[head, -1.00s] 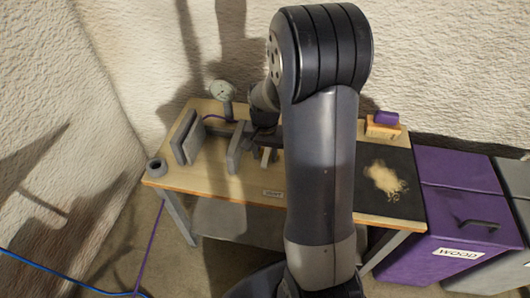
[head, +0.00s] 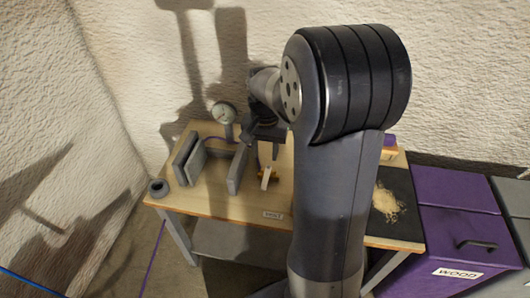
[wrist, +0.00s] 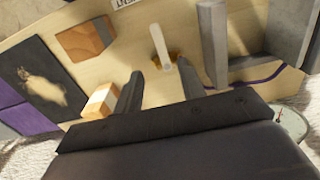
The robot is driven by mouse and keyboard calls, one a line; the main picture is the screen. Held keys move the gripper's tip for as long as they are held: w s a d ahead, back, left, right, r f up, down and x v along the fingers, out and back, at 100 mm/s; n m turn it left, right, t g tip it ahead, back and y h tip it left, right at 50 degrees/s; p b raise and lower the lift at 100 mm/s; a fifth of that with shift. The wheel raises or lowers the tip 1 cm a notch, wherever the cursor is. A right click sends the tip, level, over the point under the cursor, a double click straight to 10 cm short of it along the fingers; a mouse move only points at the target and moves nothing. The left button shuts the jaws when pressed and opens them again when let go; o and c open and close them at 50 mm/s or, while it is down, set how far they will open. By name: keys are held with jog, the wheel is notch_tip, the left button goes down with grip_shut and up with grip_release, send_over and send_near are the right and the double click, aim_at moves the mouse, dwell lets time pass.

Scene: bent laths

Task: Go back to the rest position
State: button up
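A short pale strip (head: 266,178), perhaps a lath, rises from a small brass-coloured piece on the workbench (head: 235,205). The strip also shows in the wrist view (wrist: 160,45), beyond my fingers. My gripper (head: 267,152) hangs above the bench, just above and behind the strip. In the wrist view its two dark fingers (wrist: 162,90) are apart with bare bench between them, so it is open and empty. My arm hides much of the bench's right half in the head view.
A dial gauge (head: 223,113) is behind, a grey ring (head: 158,187) at the left corner. A dark mat (head: 400,215) with shavings lies right. A purple WOOD bin (head: 455,225) stands beside the bench.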

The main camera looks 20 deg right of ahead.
aim_at(266, 180)
jog(key=shift+f, duration=0.1)
notch_tip(266, 180, down, 11)
jog(key=shift+r+b, duration=0.15)
jog(key=shift+b, duration=1)
